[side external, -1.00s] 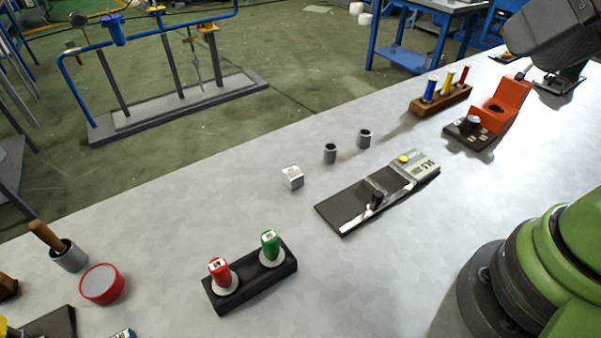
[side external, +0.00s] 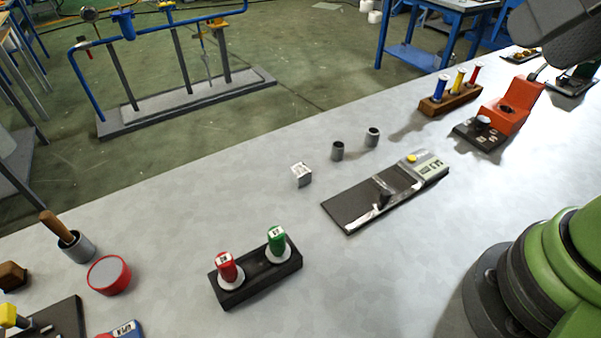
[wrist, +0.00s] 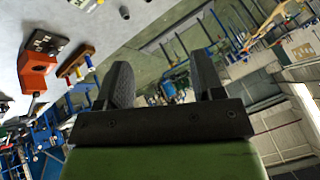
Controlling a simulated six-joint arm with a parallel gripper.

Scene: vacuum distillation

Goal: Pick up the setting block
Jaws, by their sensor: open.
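A small silver-white block (side external: 301,174), which looks like the setting block, stands on the grey bench near its middle, with dark marks on its top. It is clear of other things on all sides. I cannot make it out in the wrist view. My gripper (wrist: 163,82) shows in the wrist view with its two dark fingers wide apart and nothing between them.
A black holder with red and green pieces (side external: 256,275) is in front. An orange device (side external: 512,108) and wooden rack (side external: 449,101) stand farther right.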

